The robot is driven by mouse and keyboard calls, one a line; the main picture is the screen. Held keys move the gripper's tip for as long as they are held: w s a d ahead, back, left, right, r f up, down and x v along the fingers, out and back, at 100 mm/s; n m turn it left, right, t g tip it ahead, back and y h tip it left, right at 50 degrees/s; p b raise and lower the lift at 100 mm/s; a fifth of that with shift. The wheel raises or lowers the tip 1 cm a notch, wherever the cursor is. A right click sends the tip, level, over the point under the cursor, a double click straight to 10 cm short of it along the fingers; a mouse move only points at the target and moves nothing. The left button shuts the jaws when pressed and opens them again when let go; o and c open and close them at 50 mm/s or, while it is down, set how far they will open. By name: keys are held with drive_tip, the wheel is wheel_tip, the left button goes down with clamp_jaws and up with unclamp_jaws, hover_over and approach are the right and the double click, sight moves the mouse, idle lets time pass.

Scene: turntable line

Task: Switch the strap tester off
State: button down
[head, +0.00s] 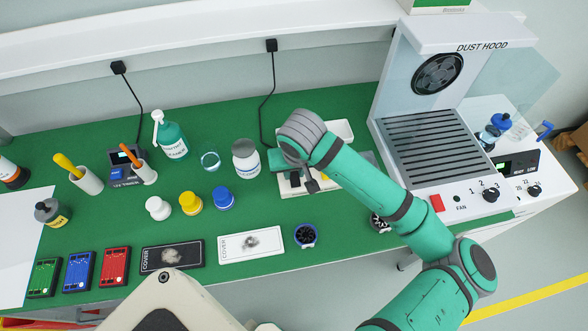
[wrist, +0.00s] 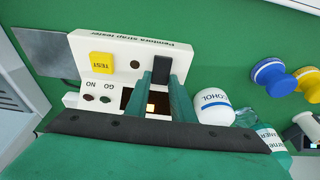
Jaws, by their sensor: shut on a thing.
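The strap tester is a white box with a sloped panel in the wrist view (wrist: 120,55); in the head view it (head: 287,190) is partly covered by my arm. The panel has a yellow TEST button (wrist: 102,63), small NO and GO lamps that look dark, and a black upright switch (wrist: 162,67). A dark window below shows a lit amber patch (wrist: 151,107). My gripper (wrist: 162,79) has its green fingers on both sides of the black switch and is shut on it. The fingers hide part of the window.
A white alcohol bottle (head: 245,158) stands close beside the tester; a blue-lidded jar (head: 222,198) is left of it. A grey metal plate (wrist: 50,48) adjoins the tester. The dust hood (head: 430,125) stands to the right. Covers (head: 252,244) lie in front.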

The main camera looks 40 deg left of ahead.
drive_tip(key=shift+s, duration=0.1)
drive_tip(key=c, duration=1.5)
unclamp_jaws()
drive_tip(key=shift+r, duration=0.15)
drive_tip(key=v, duration=1)
drive_tip(key=shift+s+d+r, duration=0.15)
drive_tip(key=shift+d+r, duration=0.05)
drive_tip(key=shift+r, duration=0.05)
